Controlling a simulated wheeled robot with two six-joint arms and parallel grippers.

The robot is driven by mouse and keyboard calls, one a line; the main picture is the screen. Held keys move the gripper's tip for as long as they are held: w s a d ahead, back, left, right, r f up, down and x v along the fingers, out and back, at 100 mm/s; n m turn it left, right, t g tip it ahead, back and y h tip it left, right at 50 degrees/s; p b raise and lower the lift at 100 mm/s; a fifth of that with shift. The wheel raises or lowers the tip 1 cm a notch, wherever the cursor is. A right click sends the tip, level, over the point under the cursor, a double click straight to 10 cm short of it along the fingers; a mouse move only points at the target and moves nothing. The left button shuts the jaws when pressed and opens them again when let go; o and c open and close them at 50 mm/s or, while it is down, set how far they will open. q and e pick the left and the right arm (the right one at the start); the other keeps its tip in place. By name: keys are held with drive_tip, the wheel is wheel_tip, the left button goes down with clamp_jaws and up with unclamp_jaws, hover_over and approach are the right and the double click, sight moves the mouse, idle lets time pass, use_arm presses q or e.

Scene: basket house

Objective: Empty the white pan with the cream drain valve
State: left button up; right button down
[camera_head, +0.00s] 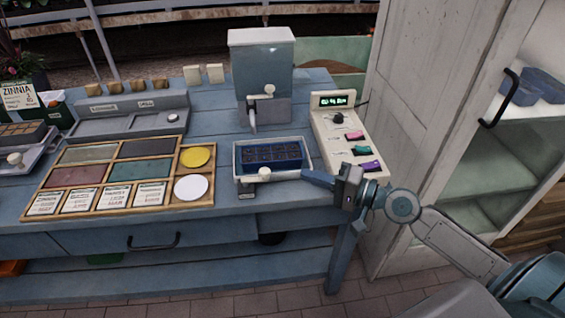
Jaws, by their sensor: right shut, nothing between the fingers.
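The white pan (237,160) stands near the front edge of the blue table. A dark blue cell tray (272,157) sits in it. The cream drain valve (264,174) is a rounded knob at the middle of the pan's front side. I cannot tell how much water is in the pan. My right gripper (308,176) reaches in from the right and is shut and empty. Its tips are by the pan's front right corner, to the right of the valve; I cannot tell if they touch the pan. My left gripper is not in view.
A clear water tank (263,75) with a cream tap (268,91) stands behind the pan. A cream control panel (345,140) with coloured switches is on the right. A wooden sorting tray (125,190) lies left. Another pan with a cream knob (15,158) is at the far left.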

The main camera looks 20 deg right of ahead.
sight(256, 178)
drive_tip(key=shift+x, duration=0.8)
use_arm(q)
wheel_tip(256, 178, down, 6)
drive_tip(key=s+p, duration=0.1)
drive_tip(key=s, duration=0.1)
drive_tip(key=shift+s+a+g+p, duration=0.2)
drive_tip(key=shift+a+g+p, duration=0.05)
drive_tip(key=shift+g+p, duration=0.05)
use_arm(e)
drive_tip(key=shift+x, duration=3.05)
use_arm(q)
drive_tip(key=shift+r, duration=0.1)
